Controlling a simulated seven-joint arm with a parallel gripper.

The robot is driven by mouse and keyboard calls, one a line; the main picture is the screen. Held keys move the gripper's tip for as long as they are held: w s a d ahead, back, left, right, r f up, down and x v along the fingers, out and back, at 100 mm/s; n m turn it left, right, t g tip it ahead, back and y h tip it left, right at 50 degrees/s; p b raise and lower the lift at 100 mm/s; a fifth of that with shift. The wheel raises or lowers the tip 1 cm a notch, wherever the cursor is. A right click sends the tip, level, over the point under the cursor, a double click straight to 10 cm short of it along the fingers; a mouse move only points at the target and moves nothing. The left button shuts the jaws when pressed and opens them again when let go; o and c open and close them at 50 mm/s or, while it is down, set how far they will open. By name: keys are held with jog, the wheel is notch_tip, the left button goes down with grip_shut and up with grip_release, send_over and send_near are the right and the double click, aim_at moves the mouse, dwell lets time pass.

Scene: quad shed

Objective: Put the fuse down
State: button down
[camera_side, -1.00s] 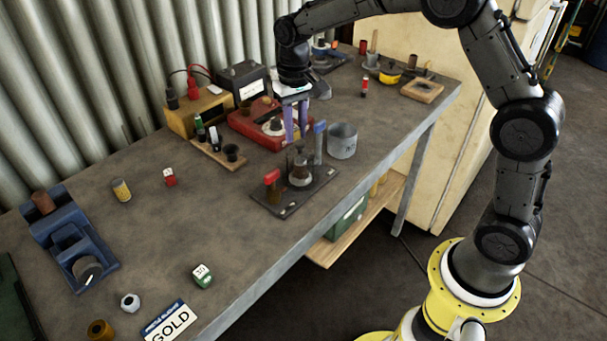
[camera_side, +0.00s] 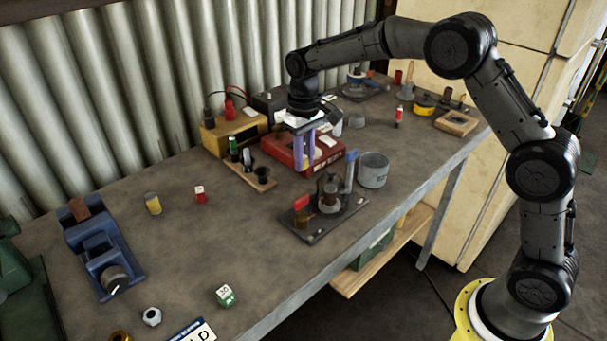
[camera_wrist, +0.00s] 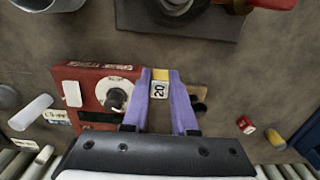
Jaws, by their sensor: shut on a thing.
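The fuse (camera_wrist: 160,87) is a small yellow block with a white face marked "20". It shows in the wrist view between the purple fingers of my gripper (camera_wrist: 160,77), which is shut on it. In the side view my gripper (camera_side: 305,165) points down above the bench, in front of the red tester box (camera_side: 277,152) as seen there.
A wooden rack (camera_side: 240,176) with several small items stands left of the gripper. A dark plate (camera_side: 310,230) with upright parts and a grey metal cup (camera_side: 373,171) are nearer the front edge. A red block (camera_side: 200,195) and a green block (camera_side: 226,297) lie left, with bare bench around.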

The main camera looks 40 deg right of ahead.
aim_at(304, 186)
jog(key=shift+f, duration=2.55)
jog(key=shift+f, duration=0.1)
jog(key=c, duration=0.7)
grip_release()
notch_tip(304, 186, up, 12)
jog(key=shift+r, duration=0.2)
